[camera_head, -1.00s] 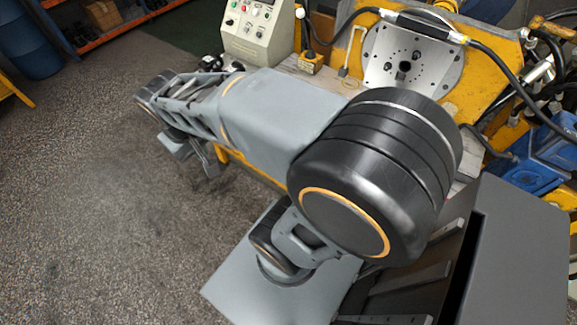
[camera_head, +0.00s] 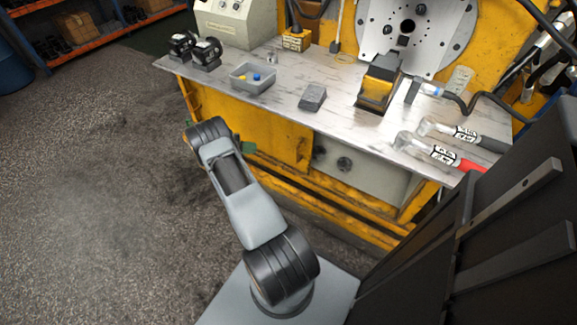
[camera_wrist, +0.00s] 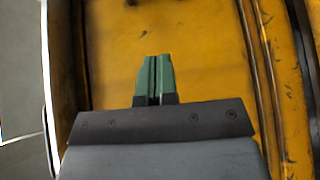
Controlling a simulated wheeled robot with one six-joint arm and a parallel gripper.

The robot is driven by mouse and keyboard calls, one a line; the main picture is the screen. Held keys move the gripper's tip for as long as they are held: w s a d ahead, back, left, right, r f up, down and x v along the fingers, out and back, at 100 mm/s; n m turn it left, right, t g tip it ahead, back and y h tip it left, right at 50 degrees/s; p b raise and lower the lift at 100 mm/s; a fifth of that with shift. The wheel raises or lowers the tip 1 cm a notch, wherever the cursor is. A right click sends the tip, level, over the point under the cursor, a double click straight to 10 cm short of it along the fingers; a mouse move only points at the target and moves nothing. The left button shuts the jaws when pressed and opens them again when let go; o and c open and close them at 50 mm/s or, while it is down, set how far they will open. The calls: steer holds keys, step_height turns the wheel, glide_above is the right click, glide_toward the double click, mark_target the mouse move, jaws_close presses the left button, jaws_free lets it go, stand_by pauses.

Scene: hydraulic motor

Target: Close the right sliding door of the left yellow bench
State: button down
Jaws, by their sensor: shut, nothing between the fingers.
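The yellow bench (camera_head: 188,112) stands ahead with a pale, marble-look top. A yellow door panel (camera_head: 268,130) covers the left part of its front; whether it is one door or two overlapping is unclear. The right part is open and shows a grey interior (camera_head: 375,178) with round knobs. My gripper (camera_head: 248,148) is mostly hidden behind my wrist; its green tip shows close to the bench front. In the wrist view its green fingers (camera_wrist: 154,78) are together and empty, facing a yellow panel (camera_wrist: 190,40). Contact with the panel cannot be told.
The bench top holds a grey bin (camera_head: 252,80), a grey block (camera_head: 312,97), a yellow-black device (camera_head: 378,84) and hand tools (camera_head: 445,143). Yellow rails (camera_head: 340,205) run low along the front. Open floor (camera_head: 90,190) lies left. Orange shelves (camera_head: 90,35) stand behind.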

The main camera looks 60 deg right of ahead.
steer(key=s+a+f+b+x, duration=0.1)
steer(key=a+x, duration=0.1)
steer(key=x, duration=1.2)
steer(key=shift+s+f+m+g, duration=0.2)
steer(key=shift+f+m+g, duration=0.1)
steer(key=shift+f+g, duration=0.15)
steer(key=shift+a, duration=0.15)
